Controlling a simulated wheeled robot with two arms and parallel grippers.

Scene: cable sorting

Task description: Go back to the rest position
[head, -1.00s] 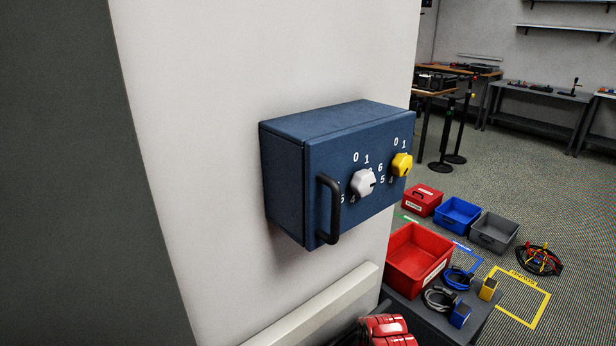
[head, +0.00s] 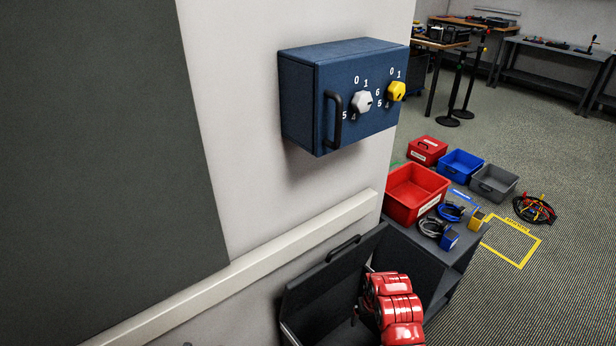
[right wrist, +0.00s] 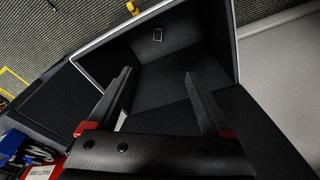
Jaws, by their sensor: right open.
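My right arm's red links (head: 393,308) come in at the bottom of the head view, in front of an open dark compartment with a raised panel and black handle (head: 344,245). The gripper end there is mostly hidden. In the right wrist view my right gripper (right wrist: 160,92) has its two black fingers apart with nothing between them. My left gripper is not in view.
A blue wall box (head: 345,95) with white and yellow knobs hangs above. A dark cabinet (head: 440,245) at right bears a red bin (head: 416,195) and cables. Red, blue and grey bins, a cable coil (head: 534,209) and a yellow floor frame lie beyond. Floor at right is open.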

